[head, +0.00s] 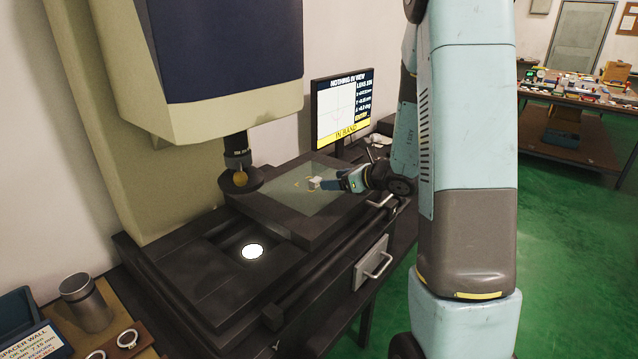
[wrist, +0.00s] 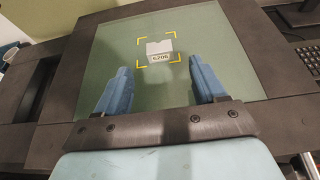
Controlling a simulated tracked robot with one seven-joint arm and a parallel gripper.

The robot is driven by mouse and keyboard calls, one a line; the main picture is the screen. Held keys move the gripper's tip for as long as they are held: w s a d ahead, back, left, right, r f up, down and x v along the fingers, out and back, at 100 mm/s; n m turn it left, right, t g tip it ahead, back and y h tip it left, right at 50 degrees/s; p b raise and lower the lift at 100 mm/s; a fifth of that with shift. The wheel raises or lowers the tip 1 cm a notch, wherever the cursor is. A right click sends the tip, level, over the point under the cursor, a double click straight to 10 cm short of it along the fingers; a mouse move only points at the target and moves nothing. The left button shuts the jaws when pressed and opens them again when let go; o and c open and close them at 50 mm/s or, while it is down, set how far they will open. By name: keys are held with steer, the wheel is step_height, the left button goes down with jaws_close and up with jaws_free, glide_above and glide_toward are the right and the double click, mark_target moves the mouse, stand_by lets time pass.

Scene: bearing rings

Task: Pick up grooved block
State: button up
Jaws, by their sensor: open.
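The grooved block (wrist: 160,48) is a small pale block with a notch in its top edge and a dark-lettered label on its front. It sits on the glass plate (wrist: 110,50) inside yellow corner marks. In the head view the block (head: 314,183) is small, just left of my gripper's tips. My gripper (wrist: 163,85) is open, its two blue fingers apart and pointing toward the block. The block lies beyond the fingertips, roughly centred between them, with nothing held. In the head view my gripper (head: 335,183) is low over the glass plate.
The measuring machine's lens (head: 237,165) hangs left of the glass plate. A monitor (head: 342,105) stands behind it. A lit round spot (head: 252,251) shows in the dark base. A metal cup (head: 86,303) and rings (head: 127,338) are at lower left.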

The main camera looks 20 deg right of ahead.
mark_target(317, 180)
steer(key=shift+x, duration=3.2)
steer(key=shift+r, duration=0.2)
steer(key=c, duration=1.2)
